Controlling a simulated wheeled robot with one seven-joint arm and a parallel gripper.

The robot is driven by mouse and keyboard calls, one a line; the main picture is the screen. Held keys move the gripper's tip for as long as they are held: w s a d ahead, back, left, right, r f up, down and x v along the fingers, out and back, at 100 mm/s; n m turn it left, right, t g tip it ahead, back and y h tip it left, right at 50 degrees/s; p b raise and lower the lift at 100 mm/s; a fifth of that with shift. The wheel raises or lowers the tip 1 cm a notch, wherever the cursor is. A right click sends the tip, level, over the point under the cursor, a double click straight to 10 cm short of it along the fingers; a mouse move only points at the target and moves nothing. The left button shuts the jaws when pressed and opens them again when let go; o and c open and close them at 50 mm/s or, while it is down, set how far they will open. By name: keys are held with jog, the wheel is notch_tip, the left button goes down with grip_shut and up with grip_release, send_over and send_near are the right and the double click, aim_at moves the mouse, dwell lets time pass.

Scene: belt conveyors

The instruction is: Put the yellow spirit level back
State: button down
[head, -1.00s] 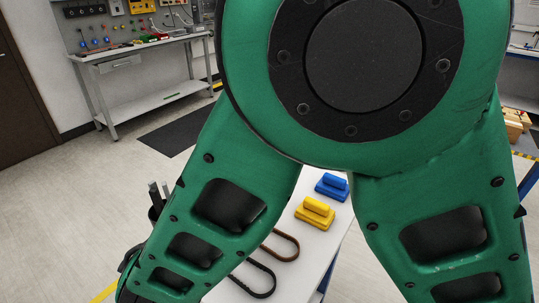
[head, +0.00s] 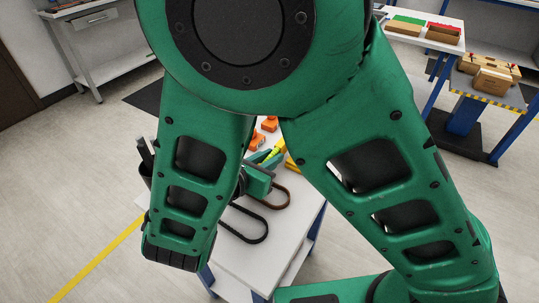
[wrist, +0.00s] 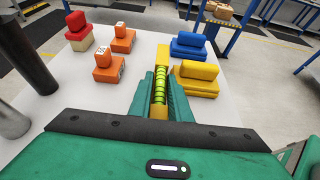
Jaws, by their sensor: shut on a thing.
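The yellow spirit level (wrist: 161,60) lies lengthwise between the green fingers of my gripper (wrist: 160,95) in the wrist view, with its green vials showing. My gripper is shut on it. The level's far end points away from me, over the white table top; I cannot tell whether it touches the table. In the head view my gripper (head: 262,175) shows partly behind my arm, with a bit of the yellow level (head: 279,149) beyond it.
The white table (head: 265,254) bears yellow blocks (wrist: 197,78) and blue blocks (wrist: 192,45) right of the level. Orange blocks (wrist: 108,67) and a red block (wrist: 76,21) stand left. A dark upright cylinder (wrist: 30,55) is at far left. Black (head: 240,235) and brown (head: 286,198) belts lie nearer.

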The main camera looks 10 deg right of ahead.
jog(key=shift+f, duration=0.35)
jog(key=c, duration=1.6)
grip_release()
jog(key=shift+c, duration=0.2)
